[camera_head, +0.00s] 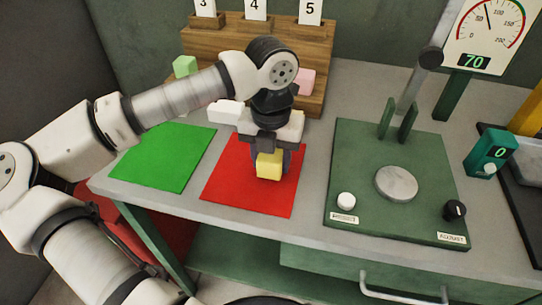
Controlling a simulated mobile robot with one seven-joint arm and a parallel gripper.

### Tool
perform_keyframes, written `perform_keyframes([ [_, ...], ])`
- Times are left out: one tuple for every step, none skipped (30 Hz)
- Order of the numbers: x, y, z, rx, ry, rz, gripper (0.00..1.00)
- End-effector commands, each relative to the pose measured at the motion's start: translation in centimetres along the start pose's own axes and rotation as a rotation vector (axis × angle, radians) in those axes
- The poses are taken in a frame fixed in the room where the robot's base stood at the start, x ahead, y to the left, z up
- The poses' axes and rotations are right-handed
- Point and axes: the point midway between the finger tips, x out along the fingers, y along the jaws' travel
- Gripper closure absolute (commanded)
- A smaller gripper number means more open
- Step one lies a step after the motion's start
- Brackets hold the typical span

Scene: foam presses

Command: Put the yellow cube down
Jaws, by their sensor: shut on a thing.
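A yellow cube (269,165) is held in my gripper (268,153) over the red mat (226,192). My gripper points down and its fingers are shut on the cube. I cannot tell whether the cube touches the mat or hangs just above it. The green mat (165,157) lies bare to the left of the red one.
A wooden rack (225,45) with number cards stands at the back, holding a green cube (185,66) and a pink cube (306,81). A green press (395,220) with a round plate and gauge stands right of the red mat. The table's front edge is close.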

Motion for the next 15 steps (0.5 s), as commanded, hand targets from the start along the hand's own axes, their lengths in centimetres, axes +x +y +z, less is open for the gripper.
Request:
perform_keyframes([
  [0.13, 0.01, 0.00, 0.000, 0.000, 0.000, 0.80],
  [0.24, 0.01, 0.01, 0.000, 0.000, 0.000, 0.80],
  [0.37, 0.01, 0.00, 0.000, 0.000, 0.000, 0.80],
  [0.44, 0.01, 0.00, 0.000, 0.000, 0.000, 0.80],
  [0.31, 0.00, 0.00, 0.000, 0.000, 0.000, 0.53],
  [0.24, 0.00, 0.00, 0.000, 0.000, 0.000, 0.48],
  [0.24, 0.00, 0.00, 0.000, 0.000, 0.000, 0.44],
  [0.24, 0.00, 0.00, 0.000, 0.000, 0.000, 0.40],
  [0.24, 0.00, 0.00, 0.000, 0.000, 0.000, 0.34],
  [0.24, 0.00, 0.00, 0.000, 0.000, 0.000, 0.34],
  [0.24, 0.00, 0.00, 0.000, 0.000, 0.000, 0.34],
  [0.23, 0.00, 0.00, 0.000, 0.000, 0.000, 0.34],
  [0.23, 0.00, 0.00, 0.000, 0.000, 0.000, 0.34],
  [0.23, 0.00, 0.00, 0.000, 0.000, 0.000, 0.34],
  [0.23, 0.00, 0.00, 0.000, 0.000, 0.000, 0.34],
])
